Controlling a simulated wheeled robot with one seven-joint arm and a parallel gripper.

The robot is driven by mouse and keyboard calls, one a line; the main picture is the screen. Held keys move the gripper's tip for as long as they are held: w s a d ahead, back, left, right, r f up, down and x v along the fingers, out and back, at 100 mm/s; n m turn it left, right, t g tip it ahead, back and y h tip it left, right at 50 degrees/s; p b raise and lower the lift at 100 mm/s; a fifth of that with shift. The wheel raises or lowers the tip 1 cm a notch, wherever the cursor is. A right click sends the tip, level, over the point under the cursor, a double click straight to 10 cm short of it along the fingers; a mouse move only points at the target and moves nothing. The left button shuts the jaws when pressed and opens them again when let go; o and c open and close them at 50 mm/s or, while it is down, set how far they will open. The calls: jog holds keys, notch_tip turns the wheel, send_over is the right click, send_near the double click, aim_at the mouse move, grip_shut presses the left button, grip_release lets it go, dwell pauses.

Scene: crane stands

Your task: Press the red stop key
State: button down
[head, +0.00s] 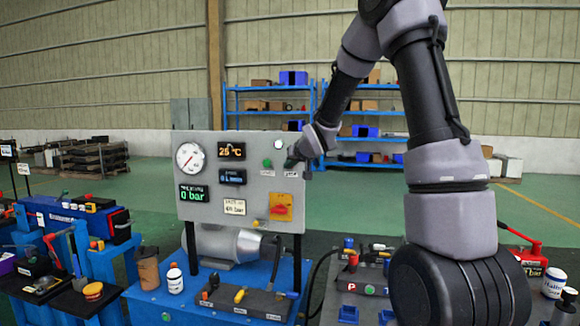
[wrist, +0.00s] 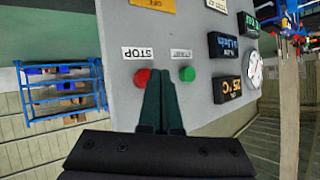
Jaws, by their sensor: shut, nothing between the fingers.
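The red stop key (wrist: 142,77) is a round red button on the grey panel (head: 240,205), beside its STOP label (wrist: 137,53), which appears upside down in the wrist view. The green start key (wrist: 187,74) is to its right there; it also shows in the head view (head: 267,163). My gripper (wrist: 163,76) is shut and empty. Its fingertips lie between the two keys in the wrist view, overlapping the red key's right edge. In the head view my gripper (head: 293,158) is at the panel's upper right and hides the red key. I cannot tell whether it touches the panel.
The panel also carries a round gauge (head: 190,157), several displays and an orange-red switch (head: 281,207) low on the right. Below stands a blue bench (head: 150,308) with a grey motor-like cylinder (head: 228,243). Blue shelves (head: 263,95) stand far behind.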

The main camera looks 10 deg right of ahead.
jog(key=shift+w+d, duration=0.1)
dwell(0.7)
jog(key=shift+w+d, duration=0.1)
jog(key=shift+w, duration=0.15)
jog(key=shift+w+d, duration=0.25)
jog(key=shift+w, duration=0.25)
dwell(1.0)
jog(key=shift+s, duration=0.1)
jog(key=shift+s+a, duration=0.4)
jog(key=shift+s, duration=0.35)
jog(key=s, duration=0.1)
jog(key=s+a, duration=0.1)
jog(key=s, duration=0.1)
jog(key=s+a, duration=0.1)
jog(key=shift+s+a, duration=0.1)
jog(key=shift+s, duration=0.15)
dwell(0.4)
